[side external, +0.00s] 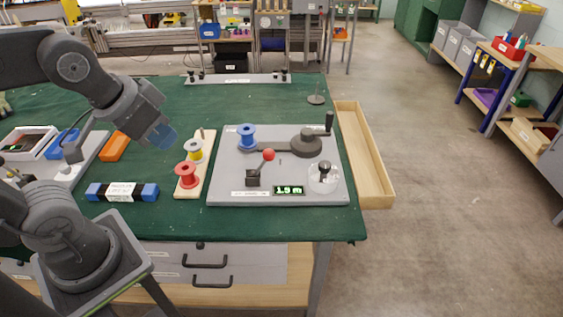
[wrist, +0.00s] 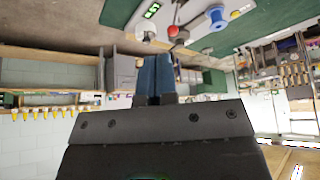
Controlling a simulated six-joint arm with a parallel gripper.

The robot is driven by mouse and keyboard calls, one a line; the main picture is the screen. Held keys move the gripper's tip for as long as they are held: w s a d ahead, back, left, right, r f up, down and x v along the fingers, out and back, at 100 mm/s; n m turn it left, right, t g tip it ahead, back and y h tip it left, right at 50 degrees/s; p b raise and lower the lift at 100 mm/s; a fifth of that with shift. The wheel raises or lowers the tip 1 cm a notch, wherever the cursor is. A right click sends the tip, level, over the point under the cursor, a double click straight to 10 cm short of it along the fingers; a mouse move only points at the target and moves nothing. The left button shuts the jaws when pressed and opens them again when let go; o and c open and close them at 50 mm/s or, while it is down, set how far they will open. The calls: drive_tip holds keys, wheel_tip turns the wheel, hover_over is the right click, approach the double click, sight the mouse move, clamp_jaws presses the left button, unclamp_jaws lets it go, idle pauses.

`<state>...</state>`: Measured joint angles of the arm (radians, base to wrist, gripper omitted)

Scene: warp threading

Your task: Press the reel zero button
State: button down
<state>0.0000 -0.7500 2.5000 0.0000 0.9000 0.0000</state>
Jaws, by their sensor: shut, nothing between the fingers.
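The grey winding panel (side external: 225,170) lies on the green table. It carries a red-ball lever (side external: 268,155), a green-lit display (side external: 289,190) reading about 1.9 m, and a round clear cover with a dark knob (side external: 323,175) at its right front. I cannot make out which part is the reel zero button, or whether it is under the cover. My gripper (side external: 162,136), with blue fingers, is shut and empty, above the table left of the panel. In the wrist view the fingers (wrist: 155,76) point toward the panel at the top, with the display (wrist: 152,10) and red ball (wrist: 173,31) beyond them.
A blue spool (side external: 247,137) and a dark crank (side external: 307,142) stand on the panel. A wooden board with yellow and red spools (side external: 187,175) lies left of it, beside a dark blue-ended bundle (side external: 122,192). An open wooden drawer (side external: 362,150) is at the right.

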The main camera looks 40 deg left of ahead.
idle(0.7)
drive_tip(key=w+a+n+t+h, duration=0.1)
drive_tip(key=w+a+n+h, duration=0.15)
drive_tip(key=w+n, duration=0.65)
drive_tip(key=w+a+n+h, duration=0.2)
drive_tip(key=w+a+n, duration=0.1)
drive_tip(key=w, duration=1.1)
drive_tip(key=w+a+f+n+t+y, duration=0.1)
drive_tip(key=w+a+f+n, duration=0.4)
drive_tip(key=a+f, duration=0.3)
drive_tip(key=w+a+f+n+t+y, duration=0.1)
drive_tip(key=w+a+f+n, duration=0.5)
drive_tip(key=a, duration=0.6)
drive_tip(key=shift+f+n+y, duration=0.55)
drive_tip(key=shift+f+n, duration=0.4)
drive_tip(key=shift+n, duration=0.15)
drive_tip(key=shift+d+f, duration=0.1)
drive_tip(key=shift+f, duration=4.3)
